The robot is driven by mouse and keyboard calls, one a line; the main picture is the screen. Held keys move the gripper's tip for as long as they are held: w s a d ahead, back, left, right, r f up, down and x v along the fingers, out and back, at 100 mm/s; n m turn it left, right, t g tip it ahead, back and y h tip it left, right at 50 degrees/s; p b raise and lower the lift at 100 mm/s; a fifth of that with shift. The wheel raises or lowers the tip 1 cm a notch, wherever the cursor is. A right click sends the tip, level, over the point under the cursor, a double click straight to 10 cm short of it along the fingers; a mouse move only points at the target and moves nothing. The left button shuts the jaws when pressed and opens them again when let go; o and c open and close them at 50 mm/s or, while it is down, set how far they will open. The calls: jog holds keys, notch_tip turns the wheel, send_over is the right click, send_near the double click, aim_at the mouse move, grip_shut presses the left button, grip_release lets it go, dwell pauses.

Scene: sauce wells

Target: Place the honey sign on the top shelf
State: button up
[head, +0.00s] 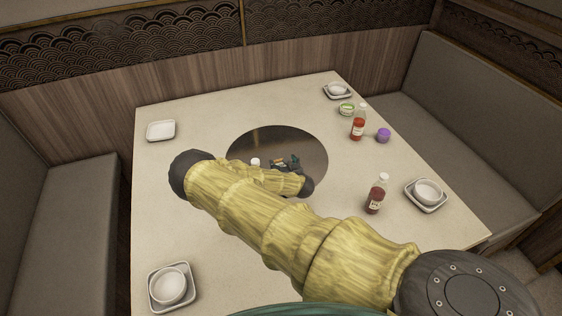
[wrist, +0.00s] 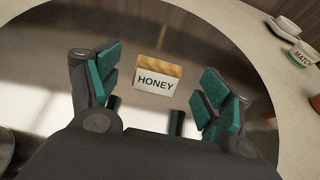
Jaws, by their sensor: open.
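The honey sign (wrist: 154,83) is a small block with a white front lettered HONEY and a tan, wood-like top. In the wrist view it sits on the dark, glossy round surface (wrist: 38,72), between my gripper's two fingers and apart from both. My gripper (wrist: 162,88) is open and empty, with teal pads on either side of the sign. In the head view my gripper (head: 287,163) is over the round centre of the table, and only a small orange-tan bit shows by it. I cannot make out a top shelf in either view.
A white-capped item (head: 255,162) stands behind my arm, mostly hidden. On the right are two red sauce bottles (head: 358,127) (head: 375,196), a purple jar (head: 383,135), a matcha cup (head: 347,109) and bowls on saucers (head: 427,191). The table's left side is largely clear. Benches flank the table.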

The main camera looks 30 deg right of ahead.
aim_at(281, 164)
jog(key=shift+p+x, duration=0.65)
jog(key=shift+x, duration=0.95)
jog(key=shift+f, duration=0.1)
jog(key=c, duration=1)
